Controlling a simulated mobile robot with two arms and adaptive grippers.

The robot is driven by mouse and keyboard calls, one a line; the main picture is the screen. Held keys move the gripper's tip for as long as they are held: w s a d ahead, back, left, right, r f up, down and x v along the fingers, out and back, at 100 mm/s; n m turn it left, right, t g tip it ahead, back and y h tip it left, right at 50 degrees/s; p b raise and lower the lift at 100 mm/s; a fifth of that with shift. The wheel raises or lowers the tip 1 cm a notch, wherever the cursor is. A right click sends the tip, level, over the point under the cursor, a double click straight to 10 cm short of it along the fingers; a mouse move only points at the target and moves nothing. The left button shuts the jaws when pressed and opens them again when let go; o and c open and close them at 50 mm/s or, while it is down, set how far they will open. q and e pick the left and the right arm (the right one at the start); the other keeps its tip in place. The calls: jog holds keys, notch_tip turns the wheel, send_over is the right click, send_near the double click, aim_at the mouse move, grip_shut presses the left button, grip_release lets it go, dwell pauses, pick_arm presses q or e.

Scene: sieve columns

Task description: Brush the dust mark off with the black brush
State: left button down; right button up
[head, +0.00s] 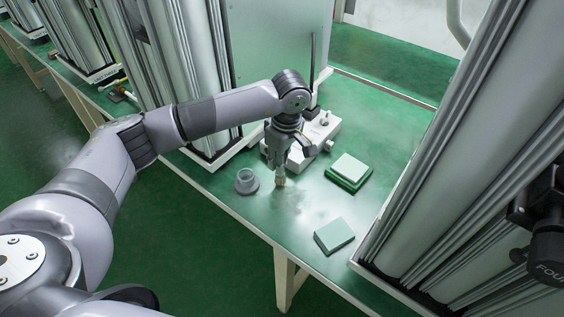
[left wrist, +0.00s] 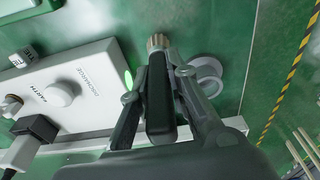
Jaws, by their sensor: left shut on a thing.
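My left gripper (head: 283,163) reaches down over the green tabletop and is shut on the black brush. In the left wrist view the brush's black handle (left wrist: 158,95) lies between the gripper fingers, with a brass-coloured collar (left wrist: 157,42) at its far end. In the head view the brush's tan tip (head: 280,181) points down at the table, close to its surface; I cannot tell whether it touches. A faint pale smudge, perhaps the dust mark (head: 291,204), shows on the tabletop just in front of the tip.
A grey round holder (head: 246,186) stands left of the brush. A white control box (head: 318,136) with a knob is behind it. A green box with a pale top (head: 349,171) and a pale block (head: 334,235) lie to the right. Tall metal columns (head: 450,160) flank the table.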

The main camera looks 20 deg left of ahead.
pick_arm(q)
jog(key=shift+w+a+r+p, duration=0.15)
jog(key=shift+a+r+p, duration=0.15)
jog(key=shift+r+p, duration=0.15)
jog(key=shift+f, duration=0.1)
jog(key=shift+d+r+p, duration=0.25)
jog(key=shift+r+p, duration=0.3)
jog(key=shift+r, duration=0.35)
jog(key=shift+r+p, duration=0.35)
jog(key=shift+r, duration=0.4)
jog(key=shift+a+r+p, duration=0.1)
jog(key=shift+r+p, duration=0.3)
jog(key=shift+r, duration=0.9)
pick_arm(e)
jog(key=r, duration=0.1)
jog(key=s+r, duration=0.1)
jog(key=r, duration=0.2)
jog(key=shift+s+a, duration=0.2)
jog(key=shift+a, duration=0.05)
jog(key=shift+a+f, duration=0.1)
jog(key=shift+a, duration=0.25)
